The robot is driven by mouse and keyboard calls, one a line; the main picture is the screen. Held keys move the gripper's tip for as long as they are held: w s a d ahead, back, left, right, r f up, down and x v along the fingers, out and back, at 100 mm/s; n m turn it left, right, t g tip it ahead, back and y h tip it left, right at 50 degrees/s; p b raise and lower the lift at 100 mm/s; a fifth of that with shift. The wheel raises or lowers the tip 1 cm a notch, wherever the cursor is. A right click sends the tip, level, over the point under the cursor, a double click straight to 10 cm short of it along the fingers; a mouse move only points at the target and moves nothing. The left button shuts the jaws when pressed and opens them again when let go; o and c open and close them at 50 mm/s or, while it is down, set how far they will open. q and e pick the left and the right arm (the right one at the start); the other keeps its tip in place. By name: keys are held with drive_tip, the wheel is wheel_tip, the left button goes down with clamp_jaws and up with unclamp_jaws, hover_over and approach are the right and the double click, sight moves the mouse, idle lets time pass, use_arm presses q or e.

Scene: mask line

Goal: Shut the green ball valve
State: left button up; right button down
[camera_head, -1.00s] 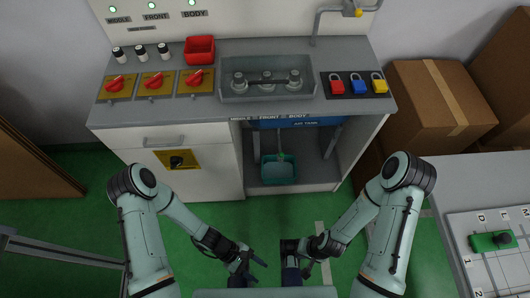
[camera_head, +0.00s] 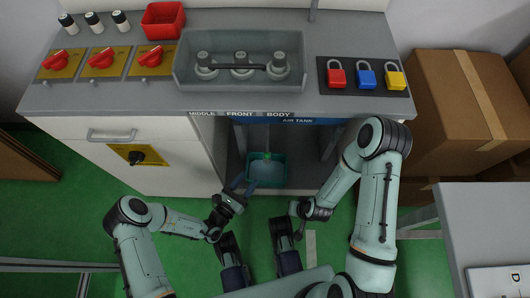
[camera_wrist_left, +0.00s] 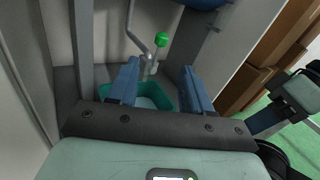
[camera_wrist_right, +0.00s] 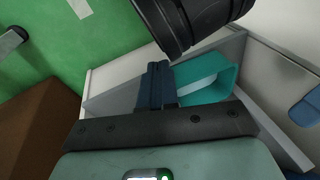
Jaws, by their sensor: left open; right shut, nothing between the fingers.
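The green ball valve shows in the left wrist view as a round green knob (camera_wrist_left: 162,40) by a thin grey pipe, under the blue air tank (camera_wrist_left: 203,3). In the head view its green part (camera_head: 264,156) is small, above a teal bin (camera_head: 267,172) in the open cabinet bay. My left gripper (camera_head: 243,186) is open and empty at the bay's front. In its wrist view the knob is beyond and between the fingertips (camera_wrist_left: 159,66), apart from them. My right gripper (camera_wrist_right: 157,68) is shut and empty, low in front of the bay. The valve's exact lever angle is unclear.
The worktop (camera_head: 240,103) overhangs the bay. The cabinet drawer front (camera_head: 110,135) bounds it at left, a grey leg (camera_head: 330,143) stands at right. Cardboard boxes (camera_head: 440,100) and a side table (camera_head: 480,215) are at right.

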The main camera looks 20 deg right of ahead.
sight(267, 156)
use_arm(q)
drive_tip(key=b+x, duration=0.3)
drive_tip(key=x, duration=1)
drive_tip(key=shift+s+d+r, duration=0.1)
drive_tip(key=shift+s, duration=0.05)
use_arm(e)
drive_tip(key=s+d+f+g, duration=0.1)
drive_tip(key=s+f, duration=0.2)
drive_tip(key=f, duration=0.2)
drive_tip(key=shift+d+f, duration=0.15)
drive_tip(key=shift+d, duration=0.15)
use_arm(q)
clamp_jaws()
